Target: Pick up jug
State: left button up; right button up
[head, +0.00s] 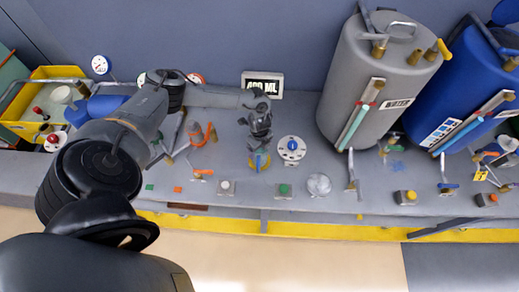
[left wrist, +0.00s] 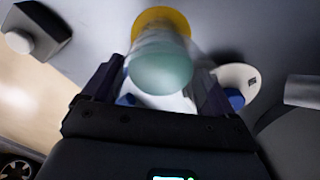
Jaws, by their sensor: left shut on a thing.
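The jug (left wrist: 160,66) shows in the left wrist view as a clear, blurred vessel with a pale green round part and a yellow rim or base. My left gripper (left wrist: 158,88) is shut on it, one dark finger on each side. In the head view the left gripper (head: 260,138) points down over the bench. Below it a small part of the jug (head: 259,162) shows yellow and blue; the gripper hides the rest. I cannot tell whether the jug touches the bench. My right gripper is not in view.
A white dial with a blue knob (head: 291,147) sits just right of the jug. Button boxes (head: 284,190) line the bench's front. A grey water tank (head: 370,85) and a blue tank (head: 465,95) stand right. A yellow crate (head: 45,72) is left. A display (head: 262,84) reads 400 ML.

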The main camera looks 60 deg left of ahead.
pick_arm(q)
jog(key=r, duration=0.4)
jog(key=shift+w+d+r, duration=0.1)
jog(key=shift+w+d, duration=0.1)
jog(key=shift+d, duration=0.1)
jog(key=w+d+r, duration=0.2)
jog(key=d+r, duration=0.4)
jog(key=d, duration=0.4)
jog(key=shift+w+d+r+b, duration=0.15)
jog(key=shift+d+r+b, duration=0.15)
jog(key=shift+d, duration=0.05)
